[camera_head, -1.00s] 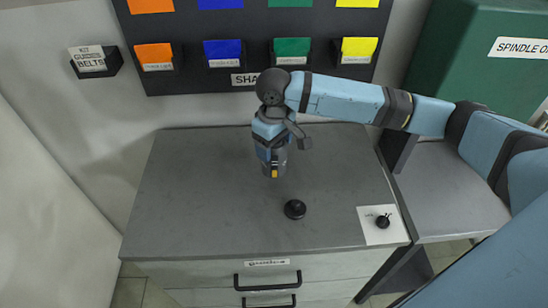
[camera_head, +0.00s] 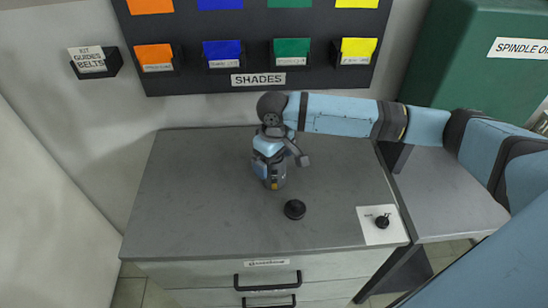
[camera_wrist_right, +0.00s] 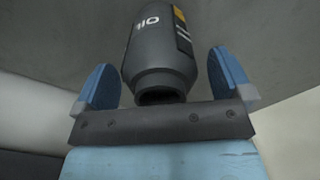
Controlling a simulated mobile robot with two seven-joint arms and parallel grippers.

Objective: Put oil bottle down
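The oil bottle (camera_wrist_right: 160,60) is dark grey with a white-lettered label and a yellow patch. In the wrist view its open neck faces my palm, and its body stands between my two blue fingers. My left gripper is out of view.
A round black cap-like piece (camera_head: 294,209) lies just right of the bottle. A white card (camera_head: 376,226) with a black knob (camera_head: 382,222) is at the front right. The left of the top is clear. A shade rack (camera_head: 255,60) hangs behind.

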